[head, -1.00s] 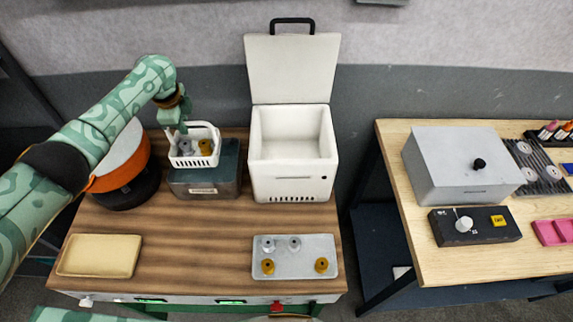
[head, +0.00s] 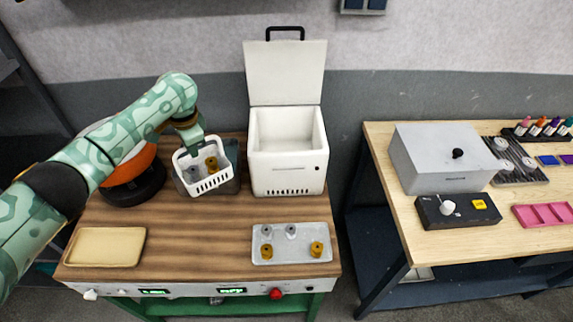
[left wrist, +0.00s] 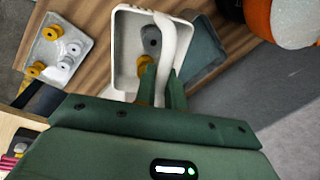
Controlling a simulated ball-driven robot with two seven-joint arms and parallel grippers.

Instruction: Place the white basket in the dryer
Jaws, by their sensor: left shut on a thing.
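The white basket (head: 208,185) holds grey and yellow pieces and appears slightly turned and tilted. My left gripper (head: 190,138) is shut on the basket's handle, which runs between the fingers (left wrist: 162,88) in the left wrist view. The basket (left wrist: 122,50) hangs in front of and over the dark teal box, left of the dryer. The dryer (head: 288,178) is a white box with its lid (head: 285,75) raised and its top opening clear and empty. My right gripper is not in view.
The dark teal box (head: 233,185) is partly hidden by the basket. An orange and black round device (head: 135,185) stands at left. A tan tray (head: 105,246) and a metal tray (head: 277,258) with grey and yellow pieces lie near the front. The wood between them is free.

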